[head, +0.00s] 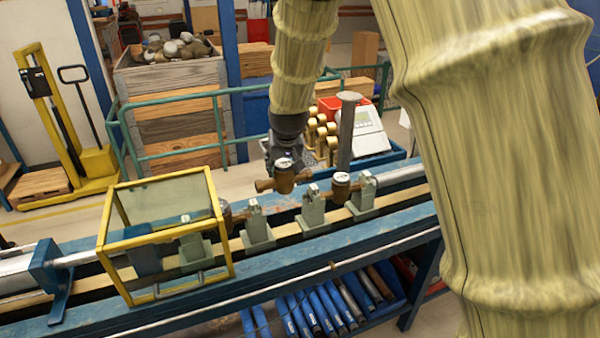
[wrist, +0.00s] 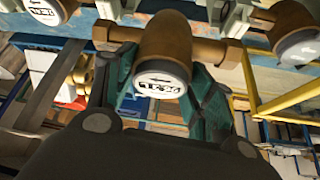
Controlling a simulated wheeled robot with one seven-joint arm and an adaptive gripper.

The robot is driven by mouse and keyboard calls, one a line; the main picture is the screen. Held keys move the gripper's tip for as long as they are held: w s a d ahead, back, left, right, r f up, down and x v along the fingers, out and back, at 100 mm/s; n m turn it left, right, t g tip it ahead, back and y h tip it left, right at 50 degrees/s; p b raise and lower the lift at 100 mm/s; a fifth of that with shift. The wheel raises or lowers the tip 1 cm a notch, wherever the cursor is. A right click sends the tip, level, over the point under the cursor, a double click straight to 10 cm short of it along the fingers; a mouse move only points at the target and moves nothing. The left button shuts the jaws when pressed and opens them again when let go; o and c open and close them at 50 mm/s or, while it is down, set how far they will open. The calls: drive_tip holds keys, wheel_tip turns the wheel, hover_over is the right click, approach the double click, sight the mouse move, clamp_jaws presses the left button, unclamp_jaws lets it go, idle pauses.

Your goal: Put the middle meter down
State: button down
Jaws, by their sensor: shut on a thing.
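My gripper (head: 284,157) is shut on the middle meter (head: 284,178), a brown brass body with a white round face and a pipe stub at each side. The meter is off the bench, above and behind the row of grey-green supports. In the wrist view the dark green fingers hug both sides of the meter (wrist: 165,50), its face toward the camera. Another meter (head: 340,187) sits at the right between two supports. A third (head: 226,214) sits at the left, partly hidden by the yellow frame. The space between the two middle supports (head: 257,228) and (head: 313,212) holds no meter.
The blue bench (head: 300,258) runs across the view. A yellow-framed clear guard (head: 165,237) covers its left part. Behind stand a grey post (head: 347,130), a white device (head: 369,133) and several brass parts (head: 322,135) in a tray.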

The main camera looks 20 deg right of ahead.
drive_tip(key=shift+r, duration=0.3)
drive_tip(key=shift+w+f, duration=0.1)
drive_tip(key=shift+w, duration=0.35)
drive_tip(key=w+a+f, duration=0.1)
drive_tip(key=w+f, duration=0.4)
drive_tip(key=w, duration=0.8)
drive_tip(key=shift+p, duration=0.4)
drive_tip(key=shift+f, duration=0.15)
drive_tip(key=shift+f+p, duration=1.95)
drive_tip(key=shift+f, duration=3)
drive_tip(key=shift+f, duration=0.15)
drive_tip(key=c, duration=0.6)
unclamp_jaws()
drive_tip(key=shift+s, duration=0.1)
drive_tip(key=shift+o, duration=0.2)
